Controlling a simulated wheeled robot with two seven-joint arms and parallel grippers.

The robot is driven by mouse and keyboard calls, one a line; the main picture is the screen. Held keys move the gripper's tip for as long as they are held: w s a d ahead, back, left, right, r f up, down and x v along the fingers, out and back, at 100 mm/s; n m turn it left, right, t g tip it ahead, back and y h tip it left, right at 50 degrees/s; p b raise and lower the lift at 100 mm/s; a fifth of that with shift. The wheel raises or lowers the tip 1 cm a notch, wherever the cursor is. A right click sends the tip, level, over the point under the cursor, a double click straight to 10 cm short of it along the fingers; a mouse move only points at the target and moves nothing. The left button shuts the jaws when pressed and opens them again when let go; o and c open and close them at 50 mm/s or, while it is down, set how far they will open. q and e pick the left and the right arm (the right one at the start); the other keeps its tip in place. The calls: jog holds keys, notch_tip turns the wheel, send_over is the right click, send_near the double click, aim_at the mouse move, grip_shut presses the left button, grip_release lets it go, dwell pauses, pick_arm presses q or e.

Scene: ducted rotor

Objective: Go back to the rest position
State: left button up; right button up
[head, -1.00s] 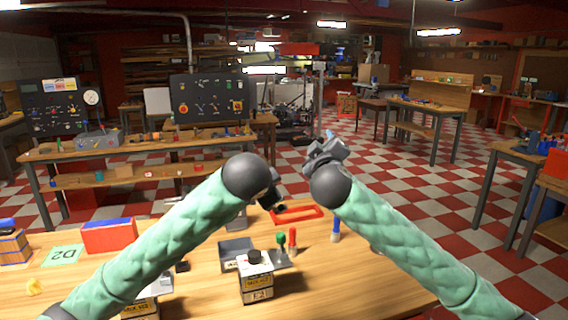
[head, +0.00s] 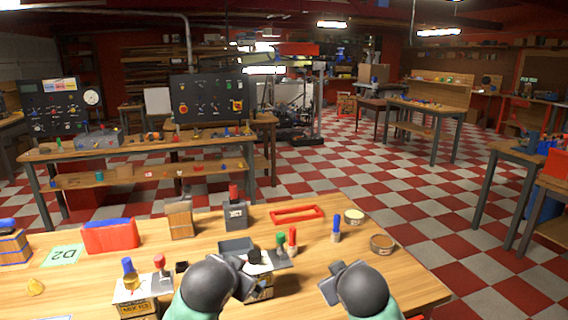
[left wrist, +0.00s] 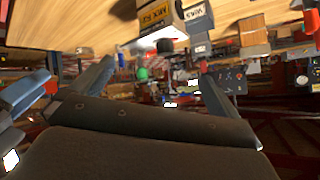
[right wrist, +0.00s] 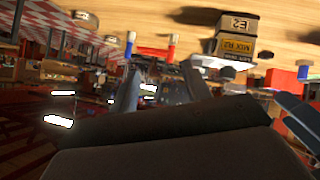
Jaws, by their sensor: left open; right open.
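My left gripper (head: 246,277) is low in the head view, over the near edge of the wooden table (head: 400,288). It is open and empty, and its spread fingers show in the left wrist view (left wrist: 150,88). My right gripper (head: 332,280) is beside it to the right, also open and empty. The two grippers are apart. The left one overlaps the labelled box (head: 262,288) with a black knob in the picture; whether they touch I cannot tell.
The table's right side is fairly clear.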

pick_arm(q)
jog(key=s+a+f+n+g, duration=0.2)
jog(key=s+a+f, duration=0.1)
jog(key=s+f, duration=0.7)
jog(key=s+a+f+n+g, duration=0.1)
jog(key=s+a+f+g, duration=0.15)
jog(key=s+f, duration=0.7)
jog(key=s+d+f+n+g, duration=0.1)
jog(key=s+f+g, duration=0.3)
jog(key=s+f, duration=1)
jog(key=shift+s, duration=0.8)
pick_arm(e)
jog(key=s+d+f+m+g, duration=0.2)
jog(key=s+f+g, duration=0.7)
jog(key=s+f, duration=2.2)
jog(key=s+m, duration=0.1)
jog(key=s, duration=0.3)
jog(key=shift+s+d+f+m+y, duration=0.2)
jog(key=shift+f+m+y, duration=0.15)
jog(key=shift+m+y, duration=0.05)
